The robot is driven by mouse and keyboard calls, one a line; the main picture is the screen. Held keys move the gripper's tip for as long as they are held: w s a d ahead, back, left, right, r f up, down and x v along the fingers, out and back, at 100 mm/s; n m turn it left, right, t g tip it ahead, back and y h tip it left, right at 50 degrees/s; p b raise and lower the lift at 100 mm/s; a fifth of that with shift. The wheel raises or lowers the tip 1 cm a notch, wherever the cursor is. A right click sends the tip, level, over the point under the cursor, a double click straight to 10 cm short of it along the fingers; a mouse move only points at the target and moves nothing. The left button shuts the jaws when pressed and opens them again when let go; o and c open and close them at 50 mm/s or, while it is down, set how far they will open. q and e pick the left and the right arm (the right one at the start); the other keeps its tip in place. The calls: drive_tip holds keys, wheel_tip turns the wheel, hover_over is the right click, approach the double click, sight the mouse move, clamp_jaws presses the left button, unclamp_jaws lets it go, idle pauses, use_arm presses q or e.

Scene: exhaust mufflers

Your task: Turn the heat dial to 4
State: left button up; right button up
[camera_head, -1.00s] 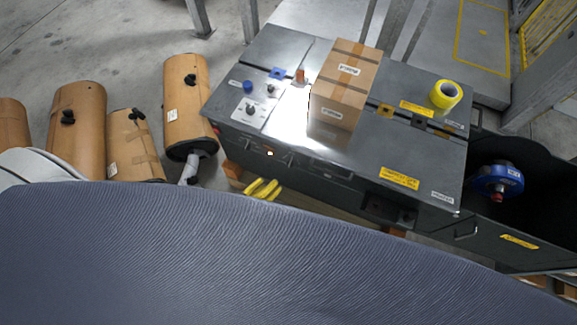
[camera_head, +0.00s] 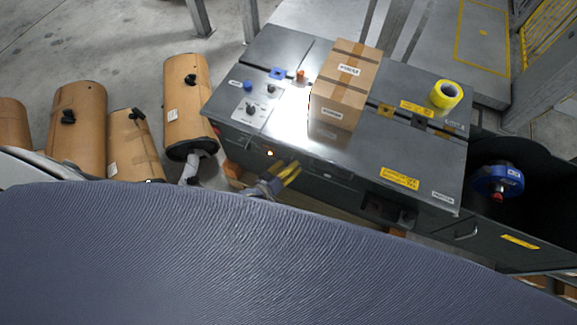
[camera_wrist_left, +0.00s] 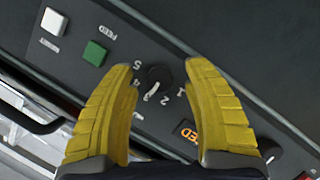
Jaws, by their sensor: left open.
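The heat dial (camera_wrist_left: 158,78) is a small dark round knob on a dark front panel in the left wrist view. Printed numbers curve around it; I can read 5, 4, 2 and 1. A white pointer mark on it aims down and left, below the 4, roughly where a 3 would be. My left gripper (camera_wrist_left: 165,80) is open, with one yellow finger on each side of the dial; I cannot tell if they touch it. In the head view the left gripper (camera_head: 296,172) is at the front of the grey machine (camera_head: 410,150). My right gripper is not in view.
Beside the dial are a green button (camera_wrist_left: 95,53), a white button (camera_wrist_left: 53,21) and a lit orange label (camera_wrist_left: 186,131). A cardboard box (camera_head: 345,82) and yellow tape roll (camera_head: 446,94) stand on the machine. Several brown mufflers (camera_head: 187,105) stand at the left.

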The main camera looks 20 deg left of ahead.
use_arm(q)
drive_tip(key=shift+c, duration=0.3)
clamp_jaws()
idle(0.4)
drive_tip(key=m+y, duration=0.1)
drive_tip(key=m, duration=0.1)
drive_tip(key=shift+d+m+y, duration=0.1)
drive_tip(key=shift+m+y, duration=0.2)
drive_tip(key=shift+m, duration=0.1)
drive_tip(key=shift+m+y, duration=1.1)
drive_tip(key=shift+m, duration=0.3)
